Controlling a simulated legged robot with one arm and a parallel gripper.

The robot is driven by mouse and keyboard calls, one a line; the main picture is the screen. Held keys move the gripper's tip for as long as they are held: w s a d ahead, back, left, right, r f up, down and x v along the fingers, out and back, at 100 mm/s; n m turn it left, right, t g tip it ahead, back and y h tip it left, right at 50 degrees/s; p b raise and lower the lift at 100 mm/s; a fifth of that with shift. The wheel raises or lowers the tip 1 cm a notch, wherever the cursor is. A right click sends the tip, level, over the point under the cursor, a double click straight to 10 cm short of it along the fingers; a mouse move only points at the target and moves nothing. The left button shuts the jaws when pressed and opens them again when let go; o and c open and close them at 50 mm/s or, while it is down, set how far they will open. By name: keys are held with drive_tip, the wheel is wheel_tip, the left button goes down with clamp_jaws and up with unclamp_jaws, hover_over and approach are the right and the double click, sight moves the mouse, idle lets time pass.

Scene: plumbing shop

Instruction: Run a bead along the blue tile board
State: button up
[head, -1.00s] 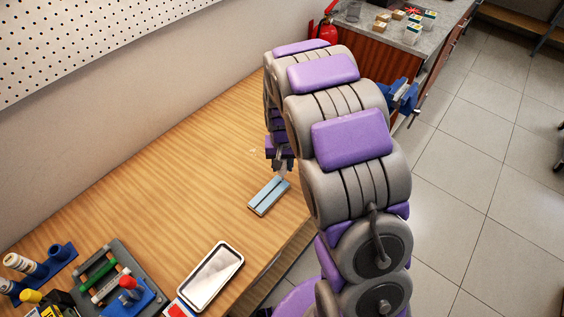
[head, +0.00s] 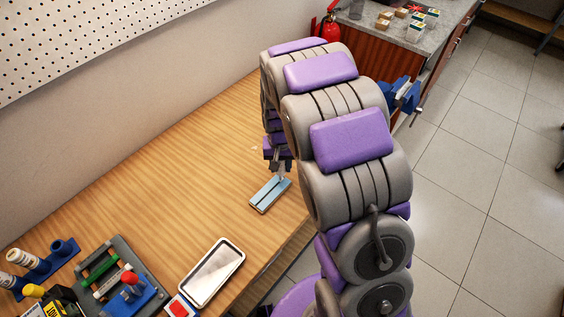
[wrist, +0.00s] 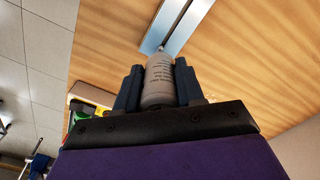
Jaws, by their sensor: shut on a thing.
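The blue tile board (head: 265,200) lies flat on the wooden bench near its front edge, with a dark groove running along its length. It also shows at the top of the wrist view (wrist: 183,32). My gripper (head: 279,166) is above the far end of the board, pointing down. In the wrist view my gripper (wrist: 157,88) is shut on a pale bottle (wrist: 158,82) with small dark print and a narrow nozzle. The nozzle tip is at or just above the board's groove; I cannot tell whether it touches. No bead is clearly visible.
A white-rimmed tray (head: 234,246) lies on the bench (head: 150,190) nearer me. A grey rack (head: 128,254) and a blue holder (head: 45,262) with bottles stand at lower left. A blue vise (head: 402,95) is beyond my arm. The bench left of the board is clear.

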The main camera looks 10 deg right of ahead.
drive_tip(key=shift+s+a, duration=0.1)
drive_tip(key=shift+a, duration=0.05)
drive_tip(key=shift+o, duration=0.9)
drive_tip(key=shift+a, duration=0.1)
drive_tip(key=shift+c, duration=0.9)
drive_tip(key=shift+s+a, duration=0.3)
drive_tip(key=shift+a, duration=0.05)
drive_tip(key=shift+s+a, duration=0.25)
drive_tip(key=shift+a, duration=0.05)
